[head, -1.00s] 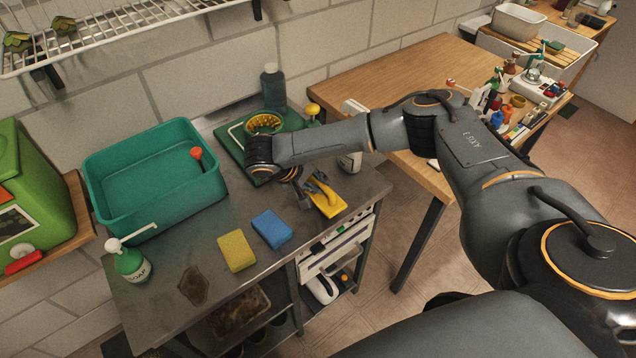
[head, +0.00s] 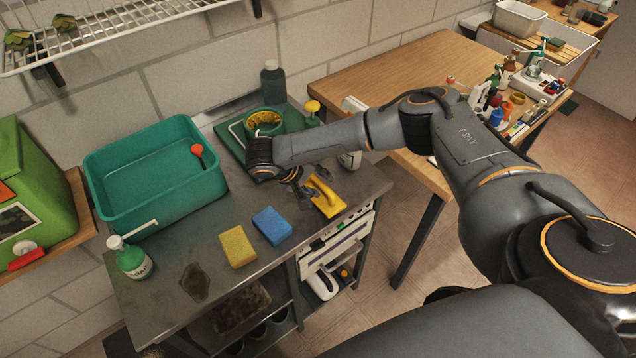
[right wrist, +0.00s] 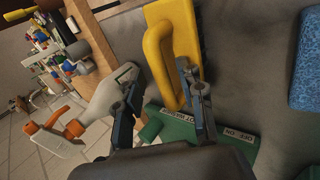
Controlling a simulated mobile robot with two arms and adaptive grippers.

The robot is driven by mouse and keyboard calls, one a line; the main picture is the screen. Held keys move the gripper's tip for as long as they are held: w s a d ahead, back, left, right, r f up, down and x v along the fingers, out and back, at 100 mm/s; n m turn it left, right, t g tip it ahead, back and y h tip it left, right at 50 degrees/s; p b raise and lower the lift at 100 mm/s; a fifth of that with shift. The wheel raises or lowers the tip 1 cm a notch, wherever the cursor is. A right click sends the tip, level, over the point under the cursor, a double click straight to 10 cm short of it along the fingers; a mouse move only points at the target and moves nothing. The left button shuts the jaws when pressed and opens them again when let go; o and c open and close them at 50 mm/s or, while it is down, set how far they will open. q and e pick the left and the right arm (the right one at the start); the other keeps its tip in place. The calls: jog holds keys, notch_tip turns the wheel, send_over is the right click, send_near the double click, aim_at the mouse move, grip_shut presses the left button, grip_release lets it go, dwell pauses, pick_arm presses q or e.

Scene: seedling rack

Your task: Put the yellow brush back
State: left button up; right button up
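The yellow brush (head: 328,199) lies on the metal bench near its right edge, with its handle arched upward. In the right wrist view, its yellow handle (right wrist: 163,66) shows beyond and between the fingertips, nearer the right-hand finger. My right gripper (head: 308,187) is just left of the brush; it also shows in the right wrist view (right wrist: 160,88) with its fingers apart. I see no grip on the handle, and contact cannot be told. My left gripper is not in view.
A blue sponge (head: 272,226) and a yellow sponge (head: 237,247) lie left of the brush. A teal basin (head: 150,215), a soap bottle (head: 132,262) and a green tray (head: 229,143) share the bench. A white bottle (right wrist: 104,97) is close by the gripper.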

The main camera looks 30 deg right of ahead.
jog(key=b+v, duration=0.2)
jog(key=v, duration=1)
jog(key=shift+w, duration=0.1)
